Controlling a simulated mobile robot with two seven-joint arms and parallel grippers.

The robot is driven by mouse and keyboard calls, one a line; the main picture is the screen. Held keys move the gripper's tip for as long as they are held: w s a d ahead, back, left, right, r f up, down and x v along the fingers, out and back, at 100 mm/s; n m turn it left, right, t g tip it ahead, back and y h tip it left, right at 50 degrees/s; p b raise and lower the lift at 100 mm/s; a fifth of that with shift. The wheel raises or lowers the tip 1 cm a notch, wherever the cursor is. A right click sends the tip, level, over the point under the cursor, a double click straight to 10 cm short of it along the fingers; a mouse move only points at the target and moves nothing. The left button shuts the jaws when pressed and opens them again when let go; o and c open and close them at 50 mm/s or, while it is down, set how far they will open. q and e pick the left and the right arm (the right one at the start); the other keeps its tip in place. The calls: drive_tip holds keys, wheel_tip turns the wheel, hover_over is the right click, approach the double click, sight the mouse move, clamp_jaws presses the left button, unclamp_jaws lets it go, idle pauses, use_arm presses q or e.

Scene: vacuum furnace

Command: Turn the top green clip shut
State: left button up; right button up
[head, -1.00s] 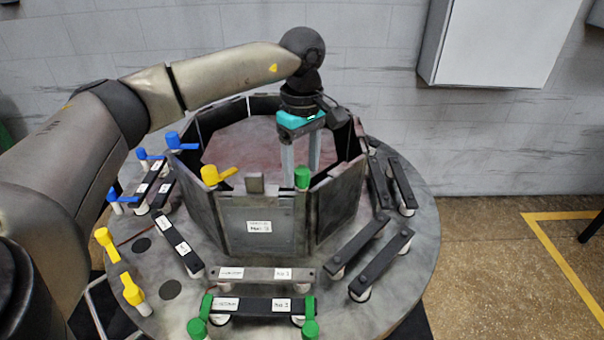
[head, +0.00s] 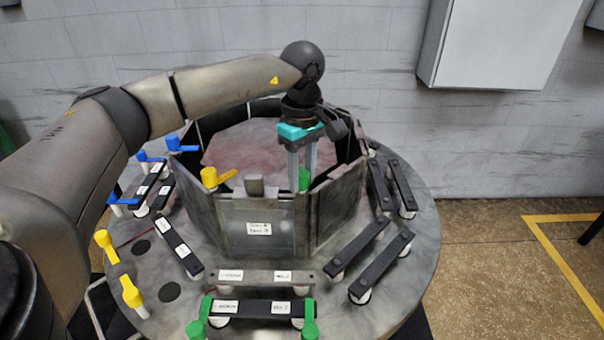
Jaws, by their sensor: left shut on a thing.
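The top green clip (head: 304,180) sits on the upper rim of the furnace's octagonal wall, at the corner right of the front panel. My left gripper (head: 301,186) points straight down over that corner, with its two grey fingers on either side of the clip. It is shut on the clip, and the fingers hide part of it. The clip's handle direction is hard to make out. My right gripper is not in view.
A yellow clip (head: 214,178) and a blue clip (head: 180,144) stand on the same rim to the left. Black bars and lower green clips (head: 310,320) lie around the round base plate (head: 408,285). A white wall cabinet (head: 495,42) hangs at the back right.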

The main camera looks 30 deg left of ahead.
use_arm(q)
clamp_jaws()
drive_tip(key=shift+n, duration=0.3)
drive_tip(key=n+p, duration=0.1)
drive_tip(key=n, duration=0.2)
drive_tip(key=shift+a+n, duration=0.1)
drive_tip(key=shift+n, duration=0.3)
drive_tip(key=n+p, duration=0.1)
drive_tip(key=n, duration=0.3)
drive_tip(key=shift+r+n+p, duration=0.1)
drive_tip(key=shift+n+p, duration=0.2)
drive_tip(key=shift+p, duration=0.05)
drive_tip(key=n+p, duration=0.1)
drive_tip(key=n, duration=0.4)
drive_tip(key=shift+w+n+p, duration=0.1)
drive_tip(key=shift+n+p, duration=0.65)
drive_tip(key=shift+n, duration=1.15)
